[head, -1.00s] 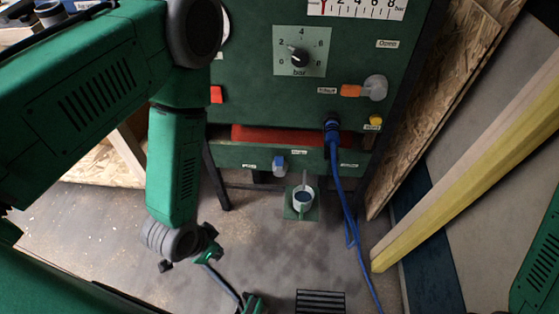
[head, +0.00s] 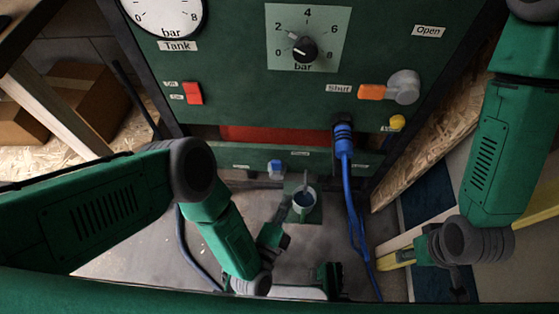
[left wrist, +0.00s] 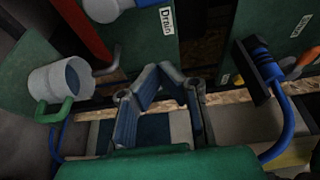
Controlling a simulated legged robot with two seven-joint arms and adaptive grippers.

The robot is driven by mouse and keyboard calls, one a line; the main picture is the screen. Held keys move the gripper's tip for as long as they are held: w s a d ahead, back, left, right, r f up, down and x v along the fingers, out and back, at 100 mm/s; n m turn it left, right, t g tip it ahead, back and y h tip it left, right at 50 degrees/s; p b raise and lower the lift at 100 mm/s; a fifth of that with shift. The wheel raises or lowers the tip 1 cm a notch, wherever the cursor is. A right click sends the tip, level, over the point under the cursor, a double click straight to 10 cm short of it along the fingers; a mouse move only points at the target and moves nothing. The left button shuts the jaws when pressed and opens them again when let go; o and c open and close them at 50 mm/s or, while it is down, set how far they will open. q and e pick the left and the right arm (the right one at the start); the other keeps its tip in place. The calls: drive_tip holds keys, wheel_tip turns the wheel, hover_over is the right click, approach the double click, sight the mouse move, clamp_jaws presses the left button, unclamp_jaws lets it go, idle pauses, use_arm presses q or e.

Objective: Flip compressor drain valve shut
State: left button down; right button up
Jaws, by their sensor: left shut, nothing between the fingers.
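The drain valve, with a blue and pale handle (head: 276,168), sits on the low green panel. It also shows, cut off by the top edge, in the left wrist view (left wrist: 105,8), beside a label reading Drain (left wrist: 167,18). I cannot tell its handle's exact setting. My left gripper (head: 284,213) is in front of and below the valve, near the cup. Its shut, empty fingers show in the left wrist view (left wrist: 163,78), apart from the valve. My right gripper (head: 408,253) is low at the right; its fingers are unclear.
A pale cup (head: 306,201) stands on a green holder below the valve. A blue hose (head: 348,185) hangs from a plug to the right. Above are an orange lever (head: 372,92) beside a Shut label, a red switch (head: 194,93) and a pressure knob (head: 303,50). Boards lean at the right.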

sight(277, 167)
use_arm(q)
drive_tip(key=shift+d, duration=0.1)
drive_tip(key=b+x, duration=0.3)
drive_tip(key=x, duration=0.6)
drive_tip(key=shift+w+d+f, duration=0.1)
drive_tip(key=shift+w, duration=0.3)
drive_tip(key=shift+w+a, duration=0.1)
drive_tip(key=shift+a, duration=1.85)
